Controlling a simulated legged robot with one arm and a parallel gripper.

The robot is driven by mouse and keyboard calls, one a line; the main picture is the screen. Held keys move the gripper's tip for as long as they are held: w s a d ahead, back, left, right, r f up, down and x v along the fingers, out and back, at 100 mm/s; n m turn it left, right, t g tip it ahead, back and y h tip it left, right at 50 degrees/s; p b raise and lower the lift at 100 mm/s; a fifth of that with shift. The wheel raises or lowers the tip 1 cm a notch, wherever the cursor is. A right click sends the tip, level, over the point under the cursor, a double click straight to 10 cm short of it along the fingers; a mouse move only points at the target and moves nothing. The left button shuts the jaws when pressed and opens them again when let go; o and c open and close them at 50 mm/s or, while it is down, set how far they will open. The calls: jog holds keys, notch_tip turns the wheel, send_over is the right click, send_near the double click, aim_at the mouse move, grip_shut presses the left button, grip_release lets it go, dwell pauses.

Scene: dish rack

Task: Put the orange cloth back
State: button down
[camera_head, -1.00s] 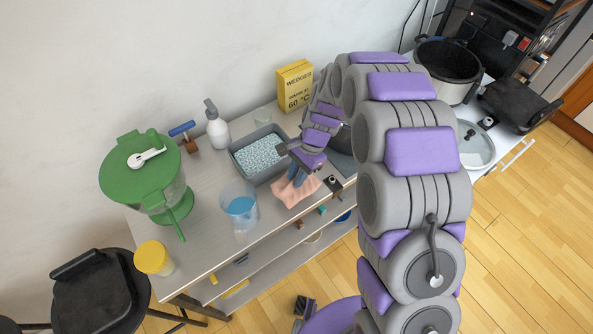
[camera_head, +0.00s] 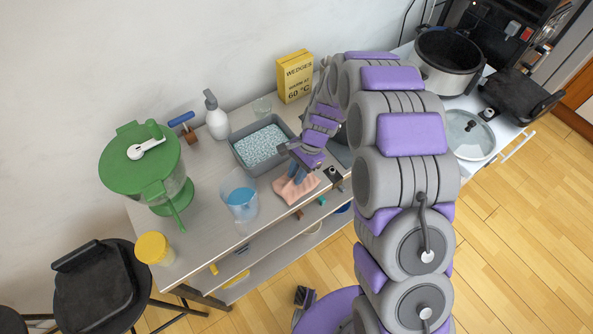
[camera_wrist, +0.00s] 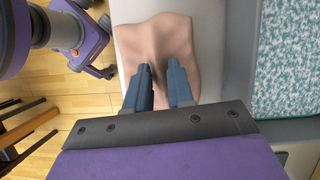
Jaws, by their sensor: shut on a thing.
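The orange cloth (camera_head: 296,188) looks salmon pink and lies crumpled at the front edge of the counter, in front of the grey tub. In the wrist view the cloth (camera_wrist: 158,45) spreads beyond my fingertips, with a fold running between them. My gripper (camera_head: 297,175) is at the cloth, pointing down. In the wrist view my gripper (camera_wrist: 163,72) has its two blue-grey fingers on either side of the raised fold, shut on it. Whether the cloth's underside touches the counter is hard to tell.
A grey tub (camera_head: 240,153) of speckled pale-blue filling stands behind the cloth. A jug of blue liquid (camera_head: 240,203) stands to its left. A green-lidded container (camera_head: 140,165), white spray bottle (camera_head: 215,118) and yellow box (camera_head: 295,78) stand farther back. Shelves lie below the counter.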

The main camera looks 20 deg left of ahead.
jog(key=shift+f, duration=0.45)
jog(key=shift+f, duration=0.2)
jog(key=c, duration=0.9)
grip_release()
jog(key=shift+c, duration=0.2)
jog(key=c, duration=0.4)
jog(key=shift+o, duration=0.2)
jog(key=shift+r, duration=0.15)
jog(key=shift+w+d+r+p, duration=0.15)
jog(key=shift+w+r+p, duration=0.05)
jog(key=shift+r+p, duration=0.35)
